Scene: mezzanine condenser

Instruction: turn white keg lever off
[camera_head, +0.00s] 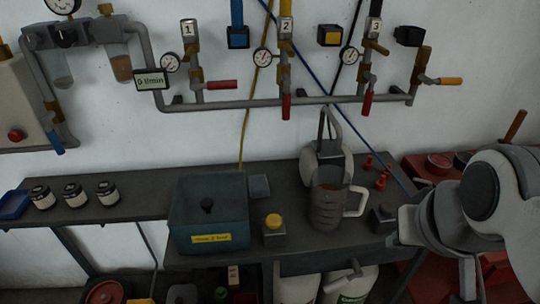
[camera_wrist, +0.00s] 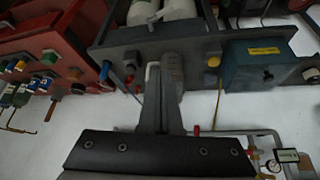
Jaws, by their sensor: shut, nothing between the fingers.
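Two white kegs stand under the bench. The right keg (camera_head: 352,287) has green marking and a grey lever (camera_head: 345,277) on its top, set at a slant. The left keg (camera_head: 297,288) shows only in part below the bench edge. In the wrist view, which is upside down, the kegs (camera_wrist: 180,9) and a pale lever (camera_wrist: 155,18) show at the top edge. My gripper (camera_wrist: 160,95) is shut and empty, well apart from the lever. In the head view my arm comes in at the right, above and right of the kegs.
A metal mug (camera_head: 328,205) with a white handle, a blue-grey box (camera_head: 207,217) and a yellow-button box (camera_head: 273,227) stand on the bench. Pipes with red-handled valves (camera_head: 285,105) run along the wall. A red cabinet (camera_wrist: 55,40) stands beside the bench.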

